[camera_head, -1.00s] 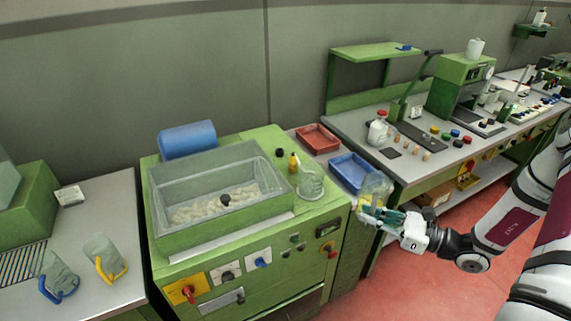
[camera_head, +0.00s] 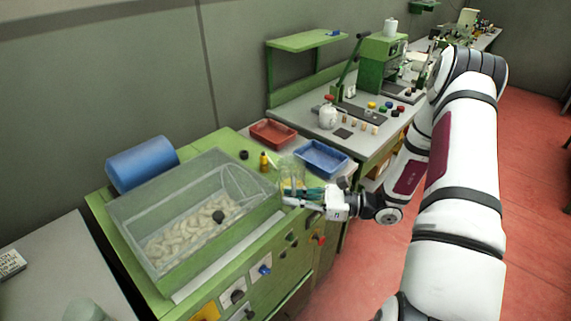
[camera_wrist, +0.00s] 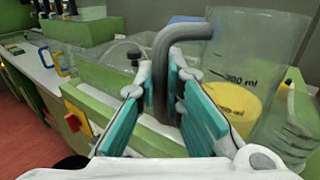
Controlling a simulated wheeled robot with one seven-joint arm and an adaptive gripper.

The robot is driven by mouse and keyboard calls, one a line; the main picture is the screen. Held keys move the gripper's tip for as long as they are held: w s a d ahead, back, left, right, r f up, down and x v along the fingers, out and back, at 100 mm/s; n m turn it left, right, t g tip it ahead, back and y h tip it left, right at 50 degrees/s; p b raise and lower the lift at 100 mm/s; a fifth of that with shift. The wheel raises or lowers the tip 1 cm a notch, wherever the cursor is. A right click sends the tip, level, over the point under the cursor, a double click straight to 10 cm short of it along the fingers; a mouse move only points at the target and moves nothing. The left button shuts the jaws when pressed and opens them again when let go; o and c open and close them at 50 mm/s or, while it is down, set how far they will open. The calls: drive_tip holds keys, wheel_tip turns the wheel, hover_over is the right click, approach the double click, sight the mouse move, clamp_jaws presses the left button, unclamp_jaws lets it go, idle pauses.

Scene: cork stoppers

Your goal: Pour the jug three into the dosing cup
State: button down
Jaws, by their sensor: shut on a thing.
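My gripper (camera_head: 305,192) is shut on the grey handle of a clear jug (camera_head: 289,184) at the right end of the green machine. In the wrist view, the handle stands between the teal fingers of my gripper (camera_wrist: 160,90). The jug (camera_wrist: 255,45) is marked in ml and holds yellow contents low inside. It looks about upright.
A glass-walled tank (camera_head: 200,215) of pale pieces fills the machine top. A small yellow bottle (camera_head: 264,162), a red tray (camera_head: 273,134) and a blue tray (camera_head: 321,158) stand behind my gripper. Jugs with blue (camera_wrist: 63,62) and yellow handles stand on the left bench.

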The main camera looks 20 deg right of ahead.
sight(304, 169)
drive_tip(key=shift+w+m, duration=0.2)
drive_tip(key=shift+m, duration=0.1)
drive_tip(key=shift+w+d+r+m+b, duration=0.1)
drive_tip(key=shift+w+d+m+b, duration=0.1)
drive_tip(key=shift+w+m+b, duration=0.3)
drive_tip(key=shift+w+d+r+m+h, duration=0.2)
drive_tip(key=shift+r+m+h, duration=0.1)
drive_tip(key=shift+r+m, duration=0.4)
drive_tip(key=shift+w+d+r+m+g, duration=0.15)
drive_tip(key=shift+w+r+m+g, duration=0.05)
drive_tip(key=shift+w+m, duration=0.25)
drive_tip(key=shift+w+d+r+m+g, duration=0.2)
drive_tip(key=shift+w+m, duration=0.1)
drive_tip(key=shift+m, duration=0.25)
drive_tip(key=shift+w+d+r+m+b, duration=0.2)
drive_tip(key=shift+w+r+m+b, duration=0.05)
drive_tip(key=shift+w+r+m, duration=0.3)
drive_tip(key=shift+w+d+r+m+b, duration=0.25)
drive_tip(key=shift+w+r+m, duration=0.2)
drive_tip(key=shift+r+m, duration=0.15)
drive_tip(key=shift+w+r+m+g, duration=0.1)
drive_tip(key=shift+w+m+g, duration=0.3)
drive_tip(key=shift+m, duration=0.15)
drive_tip(key=shift+w+d+f+m+b, duration=0.2)
drive_tip(key=shift+f+m+b, duration=0.2)
drive_tip(key=shift+b, duration=0.05)
